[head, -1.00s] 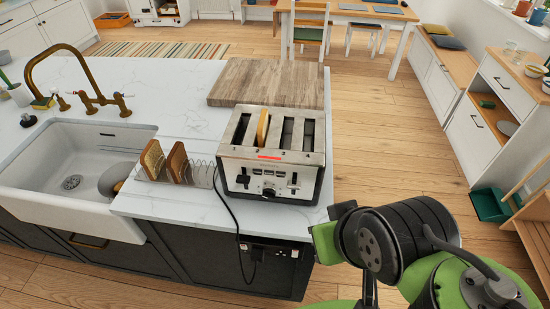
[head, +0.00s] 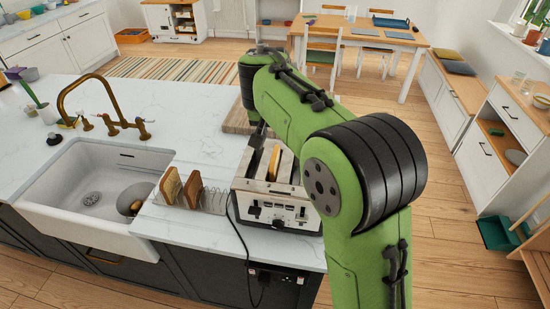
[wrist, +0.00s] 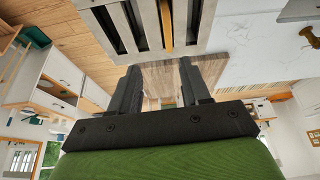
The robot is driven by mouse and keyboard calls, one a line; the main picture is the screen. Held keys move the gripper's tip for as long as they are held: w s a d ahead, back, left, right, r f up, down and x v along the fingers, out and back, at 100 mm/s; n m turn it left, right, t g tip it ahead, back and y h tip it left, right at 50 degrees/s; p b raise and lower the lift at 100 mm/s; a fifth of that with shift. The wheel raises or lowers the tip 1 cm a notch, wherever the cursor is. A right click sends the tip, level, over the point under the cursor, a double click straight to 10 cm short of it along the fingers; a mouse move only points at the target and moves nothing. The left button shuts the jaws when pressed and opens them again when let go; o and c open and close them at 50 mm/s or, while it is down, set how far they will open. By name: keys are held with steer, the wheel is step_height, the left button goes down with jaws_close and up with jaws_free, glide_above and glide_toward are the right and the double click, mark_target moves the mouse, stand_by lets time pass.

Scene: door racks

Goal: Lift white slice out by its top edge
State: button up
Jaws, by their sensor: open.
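A pale tan slice (head: 273,162) stands upright in a slot of the steel toaster (head: 268,190), its top edge above the slot. In the wrist view the slice (wrist: 166,25) shows edge-on in the toaster (wrist: 190,22), beyond my fingertips and roughly between their lines. My gripper (wrist: 159,67) is open and empty, apart from the slice. In the head view my arm covers the toaster's right part, and the gripper is mostly hidden.
A wire rack (head: 213,200) with two brown slices (head: 170,186) (head: 192,189) stands left of the toaster. A wooden board (head: 236,121) lies behind it. The sink (head: 50,200) is at left. A black cord (head: 240,236) hangs down the counter front.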

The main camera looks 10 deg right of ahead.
mark_target(275, 154)
steer(key=shift+m, duration=0.3)
steer(key=x, duration=0.6)
steer(key=w+x, duration=0.1)
steer(key=x, duration=0.5)
steer(key=w+p+x, duration=0.1)
steer(key=x, duration=0.5)
steer(key=shift+a+r, duration=0.35)
steer(key=shift+a, duration=0.05)
steer(key=shift+s, duration=0.15)
steer(key=shift+c, duration=1.3)
jaws_close()
